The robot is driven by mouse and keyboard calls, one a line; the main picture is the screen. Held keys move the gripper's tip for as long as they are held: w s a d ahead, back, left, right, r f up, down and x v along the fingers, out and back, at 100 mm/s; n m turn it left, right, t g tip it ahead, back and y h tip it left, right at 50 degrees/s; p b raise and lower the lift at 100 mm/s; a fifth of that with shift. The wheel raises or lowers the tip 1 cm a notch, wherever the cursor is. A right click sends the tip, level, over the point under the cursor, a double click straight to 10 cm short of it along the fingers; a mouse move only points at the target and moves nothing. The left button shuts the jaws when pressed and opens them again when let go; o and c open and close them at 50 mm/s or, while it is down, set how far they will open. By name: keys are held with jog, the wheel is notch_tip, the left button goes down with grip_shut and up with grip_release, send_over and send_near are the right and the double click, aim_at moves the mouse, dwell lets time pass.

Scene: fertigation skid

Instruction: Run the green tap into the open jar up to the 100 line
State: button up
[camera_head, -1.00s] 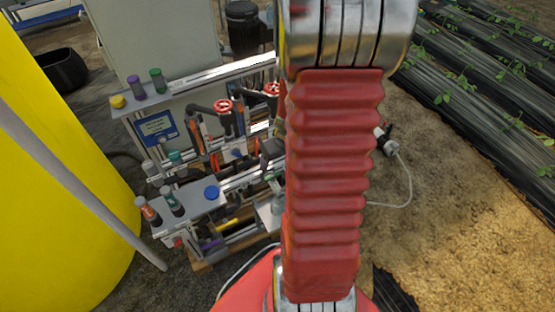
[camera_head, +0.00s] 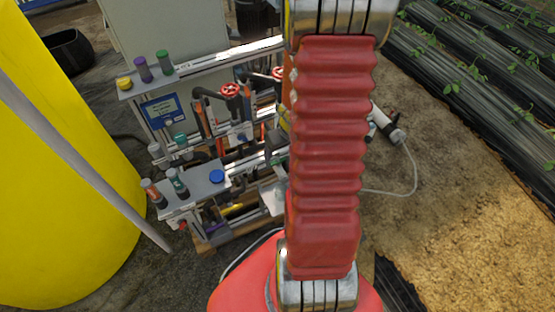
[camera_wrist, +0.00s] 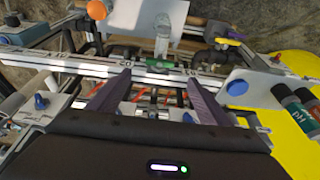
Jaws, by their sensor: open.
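My gripper (camera_wrist: 158,76) shows in the wrist view as two dark purple fingers, open and apart, with nothing between the tips that I can see held. Just beyond the tips, a small green part (camera_wrist: 160,62) sits on the metal rail below a pale upright tube. I cannot tell which green part is the tap. No open jar can be clearly made out. In the head view, a pale object (camera_head: 272,200) is partly hidden by my arm, and my gripper is not visible.
The skid holds red valve wheels (camera_head: 231,90), a blue round cap (camera_head: 216,177) and small bottles (camera_head: 177,184). In the wrist view, a pH bottle (camera_wrist: 299,115) stands right. A yellow tank (camera_head: 50,170) is at left. A white hosed fitting (camera_head: 397,136) is right of my arm.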

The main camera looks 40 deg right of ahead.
aim_at(278, 161)
jog(key=shift+x, duration=4.75)
jog(key=shift+c, duration=0.5)
jog(key=c, duration=1)
